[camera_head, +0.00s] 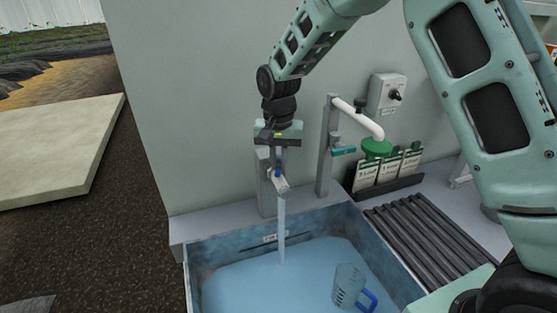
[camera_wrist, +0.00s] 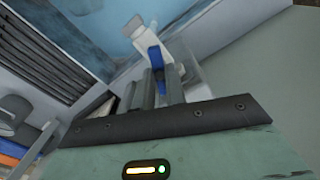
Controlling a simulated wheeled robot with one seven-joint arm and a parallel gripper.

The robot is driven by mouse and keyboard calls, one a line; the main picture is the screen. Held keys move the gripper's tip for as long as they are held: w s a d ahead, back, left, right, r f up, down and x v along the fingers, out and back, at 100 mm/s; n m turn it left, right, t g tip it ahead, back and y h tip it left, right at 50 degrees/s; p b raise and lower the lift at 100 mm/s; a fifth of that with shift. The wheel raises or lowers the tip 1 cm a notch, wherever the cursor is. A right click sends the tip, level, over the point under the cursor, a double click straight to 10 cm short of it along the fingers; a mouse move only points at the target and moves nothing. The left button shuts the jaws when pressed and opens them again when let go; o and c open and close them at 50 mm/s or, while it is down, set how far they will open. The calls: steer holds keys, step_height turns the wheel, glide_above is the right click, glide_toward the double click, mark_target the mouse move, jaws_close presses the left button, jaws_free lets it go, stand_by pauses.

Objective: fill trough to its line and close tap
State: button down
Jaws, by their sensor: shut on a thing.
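The tap (camera_head: 279,181) stands on a grey post at the back edge of the trough (camera_head: 195,262), and a stream of water (camera_head: 282,225) falls from it. The trough holds blue water over its visible floor. A dark line with a small label (camera_head: 277,237) runs on its back inner wall, above the water surface. My gripper (camera_head: 278,150) points down over the tap and is shut on its blue handle; in the wrist view the blue handle (camera_wrist: 157,60) shows at the fingertips. The exact contact is partly hidden.
A clear jug with a blue handle (camera_head: 368,300) sits in the trough at the right.

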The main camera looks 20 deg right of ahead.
steer(key=shift+r, duration=0.1)
steer(key=c, duration=1.4)
jaws_free()
steer(key=shift+c, duration=0.2)
step_height(320, 180, up, 17)
steer(key=b, duration=0.3)
steer(key=shift+r+b, duration=0.2)
steer(key=shift+b, duration=0.1)
